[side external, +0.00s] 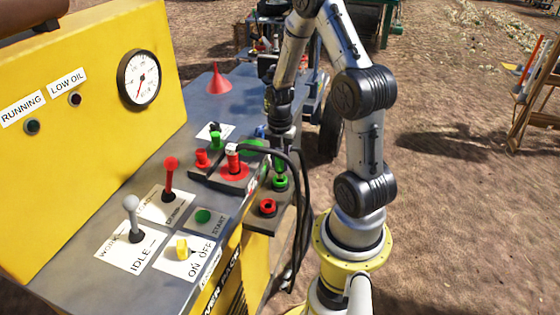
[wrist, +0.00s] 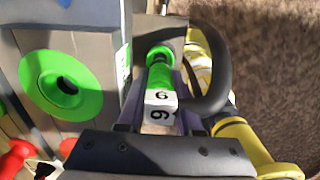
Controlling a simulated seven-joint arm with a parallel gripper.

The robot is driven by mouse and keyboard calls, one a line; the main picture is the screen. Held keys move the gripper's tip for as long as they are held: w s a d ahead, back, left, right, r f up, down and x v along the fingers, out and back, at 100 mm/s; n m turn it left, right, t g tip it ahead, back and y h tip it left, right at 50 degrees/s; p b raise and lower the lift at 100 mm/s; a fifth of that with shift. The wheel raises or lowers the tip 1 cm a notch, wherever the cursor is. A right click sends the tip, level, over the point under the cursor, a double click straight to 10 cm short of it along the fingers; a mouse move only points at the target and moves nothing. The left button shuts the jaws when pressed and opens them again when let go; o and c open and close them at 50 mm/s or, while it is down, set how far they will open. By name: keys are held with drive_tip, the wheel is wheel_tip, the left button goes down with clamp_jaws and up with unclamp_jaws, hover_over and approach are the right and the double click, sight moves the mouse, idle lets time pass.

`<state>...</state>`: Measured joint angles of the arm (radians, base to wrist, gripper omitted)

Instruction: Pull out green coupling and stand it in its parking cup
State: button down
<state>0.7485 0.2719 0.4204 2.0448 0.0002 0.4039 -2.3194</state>
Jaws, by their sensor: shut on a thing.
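My gripper (side external: 281,166) points down and is shut on the green coupling (wrist: 155,77), which has a white band marked 6. In the wrist view its fingers (wrist: 162,92) lie on either side of the coupling. The green parking cup (side external: 280,184) is on the lower ledge, right under my fingertips in the side view. I cannot tell whether the coupling's end is inside the cup or just above it. The green socket (wrist: 60,86) shows an empty dark hole at left in the wrist view; it is partly hidden in the side view (side external: 250,148).
A black hose (wrist: 225,75) loops beside the coupling, and hoses (side external: 300,200) hang past the ledge. A red coupling (side external: 233,160) stands in its red socket. A red cup (side external: 268,207) is beside the green one.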

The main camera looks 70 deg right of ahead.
sight(279, 150)
drive_tip(key=shift+f, duration=1.7)
idle(1.6)
idle(0.4)
drive_tip(key=shift+c, duration=1.2)
unclamp_jaws()
drive_tip(key=shift+w+d+r, duration=0.1)
drive_tip(key=shift+w+r, duration=0.05)
drive_tip(key=shift+r, duration=0.7)
drive_tip(key=shift+w+d+r, duration=0.1)
drive_tip(key=shift+w+r, duration=0.05)
drive_tip(key=shift+r, duration=2.7)
drive_tip(key=shift+s+a, duration=0.1)
